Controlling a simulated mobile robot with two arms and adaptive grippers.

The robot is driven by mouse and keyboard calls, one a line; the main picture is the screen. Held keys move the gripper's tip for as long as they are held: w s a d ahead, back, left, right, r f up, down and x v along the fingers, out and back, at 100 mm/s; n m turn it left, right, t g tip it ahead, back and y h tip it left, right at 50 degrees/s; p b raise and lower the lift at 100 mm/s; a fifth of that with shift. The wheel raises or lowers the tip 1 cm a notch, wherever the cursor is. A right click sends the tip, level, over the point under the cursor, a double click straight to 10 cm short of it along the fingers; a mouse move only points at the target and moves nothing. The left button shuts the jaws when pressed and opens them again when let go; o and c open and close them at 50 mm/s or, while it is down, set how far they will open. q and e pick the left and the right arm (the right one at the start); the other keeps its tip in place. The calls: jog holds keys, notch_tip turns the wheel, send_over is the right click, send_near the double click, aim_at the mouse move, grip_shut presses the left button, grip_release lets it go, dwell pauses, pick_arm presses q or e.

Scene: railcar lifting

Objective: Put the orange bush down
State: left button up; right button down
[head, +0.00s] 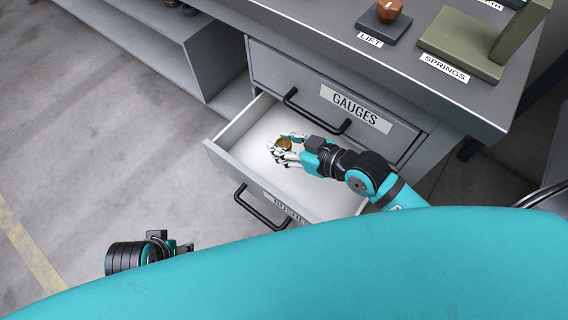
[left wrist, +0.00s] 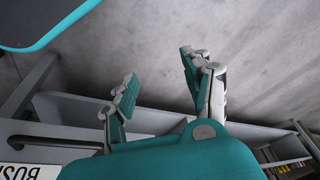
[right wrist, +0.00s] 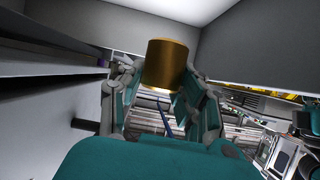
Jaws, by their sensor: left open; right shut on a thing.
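The orange bush (head: 284,144) is a small brownish-orange cylinder between the fingers of my right gripper (head: 285,150). The right gripper is shut on it, over the open drawer (head: 237,160) with a white inside. Whether the bush touches the drawer floor cannot be told. In the right wrist view the bush (right wrist: 167,64) shows large between the two fingers, with drawer walls behind it. My left gripper (left wrist: 160,90) is open and empty in the left wrist view. In the head view the left wrist shows at the lower left, away from the drawer; its fingers are mostly hidden.
A closed drawer labelled GAUGES (head: 356,107) is above the open one. The bench top (head: 330,42) holds a dark block labelled LIFT (head: 384,28) with an orange-brown piece on it, and an olive SPRINGS stand (head: 460,45). The floor (head: 110,130) at left is clear.

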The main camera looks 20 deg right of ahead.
notch_tip(320, 180, down, 4)
jog(key=shift+f+b, duration=0.1)
jog(key=shift+b, duration=0.55)
jog(key=shift+f, duration=0.45)
notch_tip(320, 180, down, 4)
jog(key=shift+r+b, duration=0.25)
jog(key=shift+b, duration=0.65)
pick_arm(q)
jog(key=r, duration=0.1)
jog(key=r+t, duration=0.1)
jog(key=shift+w+d+r, duration=0.15)
jog(key=shift+w+r, duration=0.1)
jog(key=shift+r, duration=0.05)
pick_arm(e)
jog(key=shift+f, duration=0.15)
jog(key=shift+f, duration=0.1)
pick_arm(q)
jog(key=shift+w+t, duration=0.2)
jog(key=shift+t, duration=0.1)
pick_arm(e)
jog(key=c, duration=0.9)
grip_release()
